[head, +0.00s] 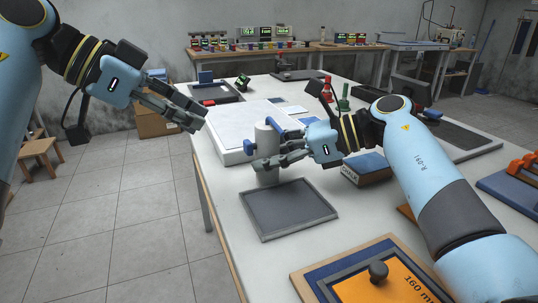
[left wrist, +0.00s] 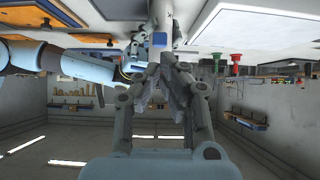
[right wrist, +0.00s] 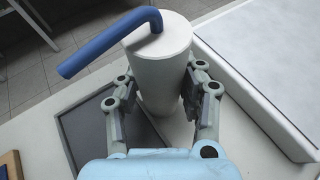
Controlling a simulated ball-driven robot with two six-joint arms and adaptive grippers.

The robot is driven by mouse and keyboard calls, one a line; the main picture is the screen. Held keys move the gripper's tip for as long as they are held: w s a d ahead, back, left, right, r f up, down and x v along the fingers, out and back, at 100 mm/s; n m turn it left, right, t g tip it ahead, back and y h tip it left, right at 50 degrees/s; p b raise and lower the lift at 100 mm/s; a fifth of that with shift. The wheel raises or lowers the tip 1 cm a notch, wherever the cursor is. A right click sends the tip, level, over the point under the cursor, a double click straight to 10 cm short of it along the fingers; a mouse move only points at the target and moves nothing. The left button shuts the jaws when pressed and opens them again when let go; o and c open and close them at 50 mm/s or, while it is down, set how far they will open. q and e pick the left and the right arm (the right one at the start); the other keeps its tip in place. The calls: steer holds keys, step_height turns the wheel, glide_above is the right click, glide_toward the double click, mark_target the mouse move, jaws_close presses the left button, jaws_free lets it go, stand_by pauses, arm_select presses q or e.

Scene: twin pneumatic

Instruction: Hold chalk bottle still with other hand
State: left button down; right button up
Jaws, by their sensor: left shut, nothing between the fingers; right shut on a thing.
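The chalk bottle (head: 266,142) is a pale grey-white cylinder with a bent blue spout at its top. It stands upright on the white table, just behind a dark grey tray (head: 288,222). My right gripper (head: 262,164) is shut on the bottle's body from the right. In the right wrist view the bottle (right wrist: 160,70) sits between the two fingers, with its blue spout (right wrist: 105,45) pointing left. My left gripper (head: 196,120) is shut and empty, in the air left of the bottle. Its closed fingers also show in the left wrist view (left wrist: 168,80).
A large white slab (head: 235,128) lies behind the bottle. A box with a blue top (head: 367,170) stands right of it. An orange panel (head: 385,290) lies at the front.

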stand_by(0.4)
arm_select(q)
steer(key=d+r+n+t+h, duration=0.1)
steer(key=d+r+n+h, duration=0.35)
steer(key=r+h, duration=0.5)
steer(key=s+a+f+n+t+y, duration=0.1)
steer(key=a+f+n+t+y, duration=0.2)
steer(key=f+n+t, duration=0.5)
steer(key=s+a+f+n+t+y, duration=0.1)
steer(key=a+f+n+t+y, duration=0.2)
steer(key=n, duration=1.1)
steer(key=a+f+t, duration=0.3)
steer(key=f+t, duration=0.2)
steer(key=f, duration=0.1)
steer(key=shift+f, duration=0.15)
steer(key=shift+y, duration=0.25)
